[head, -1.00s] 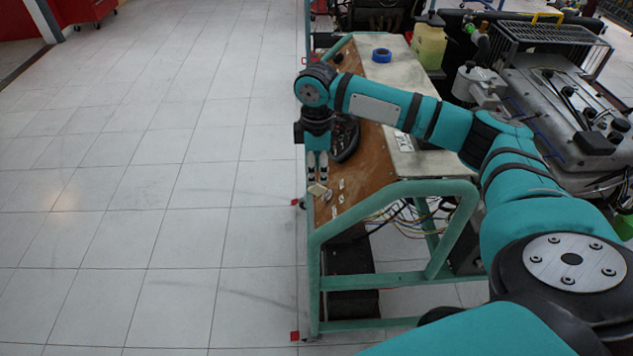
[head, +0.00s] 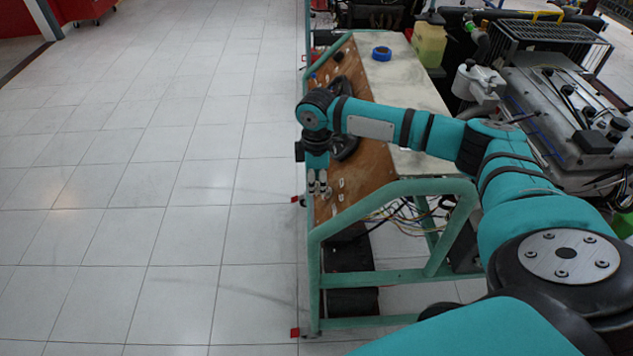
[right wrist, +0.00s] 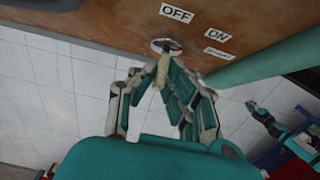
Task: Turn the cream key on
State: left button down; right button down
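The cream key (right wrist: 163,72) sticks out of a round metal lock (right wrist: 166,46) in the brown panel in the right wrist view. An OFF label (right wrist: 177,13) and an ON label (right wrist: 212,34) are beside the lock. My right gripper (right wrist: 158,76) has its fingertips on either side of the key, very close to it. I cannot tell whether they press on it. In the head view my right gripper (head: 319,190) is at the panel's near left part, and the key cannot be made out there. My left gripper is not in view.
The brown panel (head: 372,178) sits in a green tube frame (head: 400,190). A smaller label (right wrist: 218,53) is below ON, too small to read. A blue tape roll (head: 381,54) lies on the bench top. An engine (head: 560,110) stands at right. The floor at left is clear.

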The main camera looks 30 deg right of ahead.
jog(key=m+t+p, duration=0.1)
jog(key=p, duration=0.1)
jog(key=h+p, duration=0.1)
jog(key=p, duration=0.1)
jog(key=shift+s+a+r+m+t+p, duration=0.15)
jog(key=shift+s+r+m+t+p, duration=0.1)
jog(key=shift+m+t+p, duration=0.15)
jog(key=shift+a+f+m+t+h+p, duration=0.15)
jog(key=shift+m+t+h+p, duration=0.55)
jog(key=shift+p, duration=0.3)
jog(key=shift+f+m+t+h+p, duration=0.15)
jog(key=shift+m+t+h+p, duration=0.25)
jog(key=shift+m+h+p, duration=0.4)
jog(key=shift+m, duration=0.3)
jog(key=c, duration=1.4)
grip_release()
